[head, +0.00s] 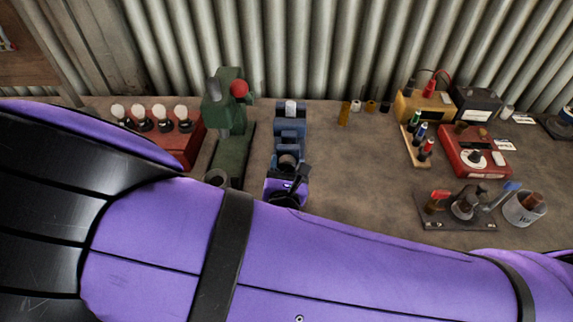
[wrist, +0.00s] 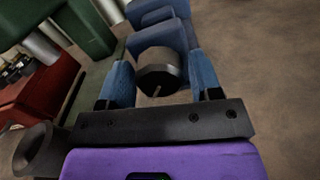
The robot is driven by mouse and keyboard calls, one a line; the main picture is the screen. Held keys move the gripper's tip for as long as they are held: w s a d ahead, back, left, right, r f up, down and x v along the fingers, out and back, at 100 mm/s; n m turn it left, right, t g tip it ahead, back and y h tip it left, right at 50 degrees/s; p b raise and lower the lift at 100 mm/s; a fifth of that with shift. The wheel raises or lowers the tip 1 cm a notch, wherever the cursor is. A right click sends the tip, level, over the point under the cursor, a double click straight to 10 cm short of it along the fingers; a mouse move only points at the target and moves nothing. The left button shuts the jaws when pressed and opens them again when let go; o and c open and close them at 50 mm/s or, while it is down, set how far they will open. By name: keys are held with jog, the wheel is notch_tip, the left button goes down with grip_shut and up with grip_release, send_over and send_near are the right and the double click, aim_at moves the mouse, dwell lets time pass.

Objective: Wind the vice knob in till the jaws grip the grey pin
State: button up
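The blue vice (head: 290,143) stands on the bench, with the light grey pin (head: 291,107) upright at its far end. In the wrist view the vice's blue body (wrist: 160,22) runs away from me, and the pin cannot be made out. The dark round vice knob (wrist: 159,72) faces me at the near end. My gripper (wrist: 160,82) has its two blue fingers on either side of the knob, which nearly fills the space between them. I cannot tell whether the fingers touch it. My gripper also shows in the head view (head: 288,172), partly covering the knob.
A green machine (head: 231,125) stands close to the vice's left. A red rack with white-topped pieces (head: 192,150) is further left. To the right lie a red box (head: 470,165), a tool board (head: 435,222) and a cup (head: 522,212). Bench between vice and these is clear.

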jog(key=c, duration=0.6)
jog(key=shift+o, duration=0.2)
jog(key=shift+m, duration=1.9)
jog(key=shift+a, duration=0.1)
jog(key=o, duration=0.9)
jog(key=shift+s, duration=0.1)
